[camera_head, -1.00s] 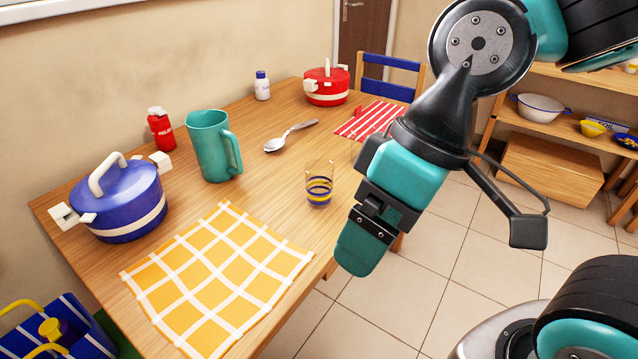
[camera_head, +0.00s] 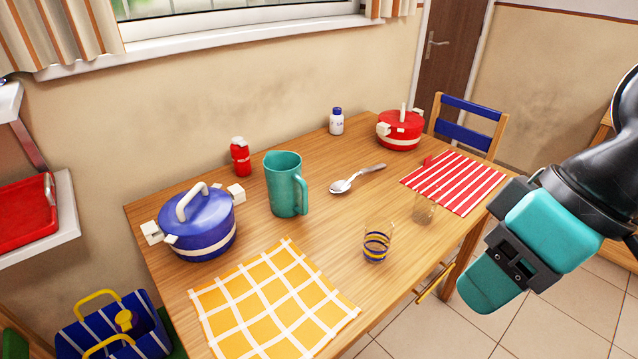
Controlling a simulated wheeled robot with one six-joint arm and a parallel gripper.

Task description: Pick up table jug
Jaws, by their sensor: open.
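The teal jug (camera_head: 284,184) stands upright on the wooden table (camera_head: 338,217), between the blue pot and the spoon. Its handle faces right. My gripper (camera_head: 482,285) is at the right of the view, in front of the table's right edge, well apart from the jug. Its teal finger side shows, with no object visible at it. The gap between the fingers is hidden from this angle.
A blue pot (camera_head: 204,232), a red bottle (camera_head: 240,158), a spoon (camera_head: 352,180) and a striped glass (camera_head: 376,246) stand or lie around the jug. A chair (camera_head: 468,122) stands beyond.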

